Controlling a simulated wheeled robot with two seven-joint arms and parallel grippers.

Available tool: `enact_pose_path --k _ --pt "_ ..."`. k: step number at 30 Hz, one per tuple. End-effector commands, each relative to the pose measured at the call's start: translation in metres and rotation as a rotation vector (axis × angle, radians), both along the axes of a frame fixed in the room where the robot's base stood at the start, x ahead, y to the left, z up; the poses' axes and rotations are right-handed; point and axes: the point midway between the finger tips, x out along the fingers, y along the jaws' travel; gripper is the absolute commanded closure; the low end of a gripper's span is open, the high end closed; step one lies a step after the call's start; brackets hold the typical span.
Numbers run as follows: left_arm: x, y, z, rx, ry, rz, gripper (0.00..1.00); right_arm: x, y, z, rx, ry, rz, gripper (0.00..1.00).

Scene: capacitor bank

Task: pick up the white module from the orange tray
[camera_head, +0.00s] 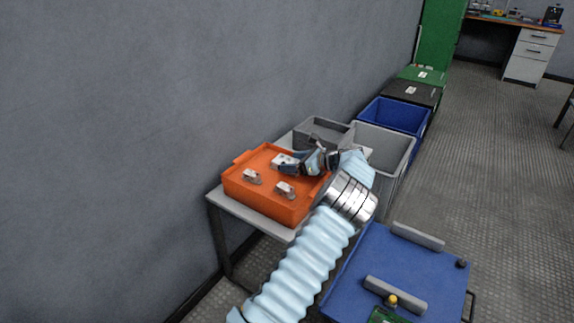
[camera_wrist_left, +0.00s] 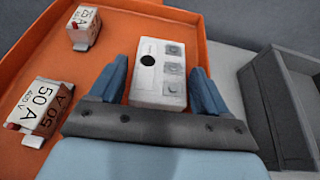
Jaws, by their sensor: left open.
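The orange tray (camera_head: 256,191) sits on a small grey table and also fills much of the left wrist view (camera_wrist_left: 152,18). The white module (camera_wrist_left: 158,74) has a dark round hole and several square grey marks on its face; in the head view its end (camera_head: 279,160) shows in the tray beside my gripper. My left gripper (camera_head: 288,165) is open over the tray. In the left wrist view its two blue fingers (camera_wrist_left: 158,82) stand on either side of the module, with gaps visible. Whether the fingertips touch it cannot be told. My right gripper is not in view.
Two smaller white blocks (camera_head: 252,176) (camera_head: 285,189) lie in the tray; one is labelled 50 A (camera_wrist_left: 40,110). A grey bin (camera_head: 324,131) stands right behind the tray. Large grey (camera_head: 398,146) and blue bins (camera_head: 397,112) stand farther right. A blue cart top (camera_head: 400,265) is at front right.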

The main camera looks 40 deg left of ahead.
Motion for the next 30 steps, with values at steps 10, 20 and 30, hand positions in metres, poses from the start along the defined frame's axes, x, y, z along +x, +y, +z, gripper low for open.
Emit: enact_pose_path --k 10,20,30 --pt "-0.003 0.028 -0.012 -0.001 -0.001 -0.001 0.23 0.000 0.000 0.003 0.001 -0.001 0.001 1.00" --pt "-0.004 0.028 -0.012 -0.001 0.000 0.000 0.65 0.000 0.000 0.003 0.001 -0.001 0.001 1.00" --pt "-0.004 0.028 -0.010 0.000 -0.002 0.001 0.76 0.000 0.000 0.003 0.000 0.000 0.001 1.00"
